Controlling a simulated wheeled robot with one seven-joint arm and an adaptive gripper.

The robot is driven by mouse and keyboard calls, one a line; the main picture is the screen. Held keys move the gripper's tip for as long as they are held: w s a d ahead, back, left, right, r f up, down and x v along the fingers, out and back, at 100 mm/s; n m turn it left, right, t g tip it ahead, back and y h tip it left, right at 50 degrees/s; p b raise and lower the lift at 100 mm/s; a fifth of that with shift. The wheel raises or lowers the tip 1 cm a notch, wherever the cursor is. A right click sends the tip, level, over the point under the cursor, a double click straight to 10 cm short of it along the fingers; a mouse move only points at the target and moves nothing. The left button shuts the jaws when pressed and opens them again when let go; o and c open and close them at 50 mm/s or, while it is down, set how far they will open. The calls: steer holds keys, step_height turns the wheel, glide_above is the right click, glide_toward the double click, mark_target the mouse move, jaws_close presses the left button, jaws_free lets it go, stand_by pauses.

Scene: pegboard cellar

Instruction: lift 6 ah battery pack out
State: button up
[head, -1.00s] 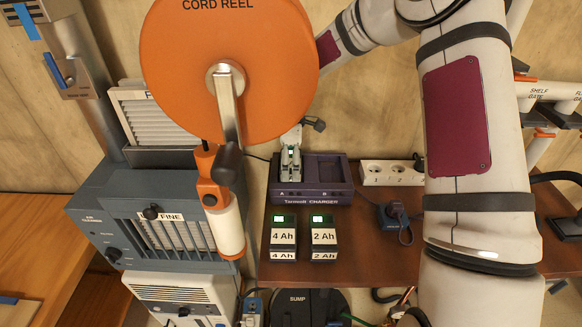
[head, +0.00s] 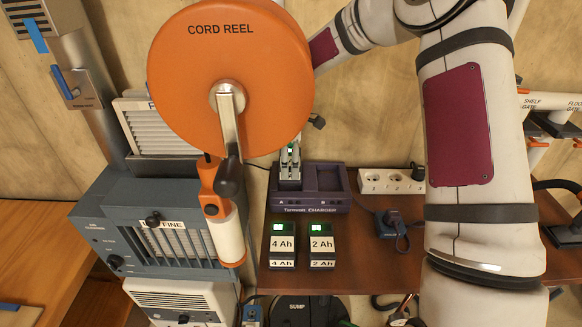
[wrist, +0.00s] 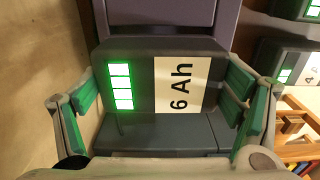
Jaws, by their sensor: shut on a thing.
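The 6 Ah battery pack (wrist: 140,130) fills the middle of the wrist view. It is dark grey, with a white "6 Ah" label and lit green bars. My gripper (wrist: 163,95) is shut on it, with green-padded fingers on both sides. In the head view my gripper (head: 290,168) is above slot A of the purple Termolt charger (head: 318,208), partly hidden by the cord reel. The charger also shows at the top of the wrist view (wrist: 160,14). Slot B looks empty. I cannot tell whether the pack's lower end is clear of slot A.
The orange cord reel (head: 265,75) and its crank hang close in front, left of my gripper. A 4 Ah pack (head: 283,245) and a 2 Ah pack (head: 321,246) stand on the brown bench (head: 385,265) before the charger. A socket strip (head: 390,181) lies to the right.

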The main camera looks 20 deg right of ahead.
steer(key=s+d+p, duration=0.4)
steer(key=s+d, duration=0.4)
steer(key=d, duration=0.4)
steer(key=s+d+p, duration=0.4)
steer(key=s+d, duration=0.5)
steer(key=d, duration=0.3)
steer(key=s+d+p, duration=0.4)
steer(key=s+d, duration=0.5)
steer(key=d, duration=0.3)
steer(key=shift+d+f+p, duration=0.15)
steer(key=shift+d+p, duration=0.15)
steer(key=shift+p, duration=0.1)
steer(key=shift+s, duration=0.1)
steer(key=shift+r, duration=0.55)
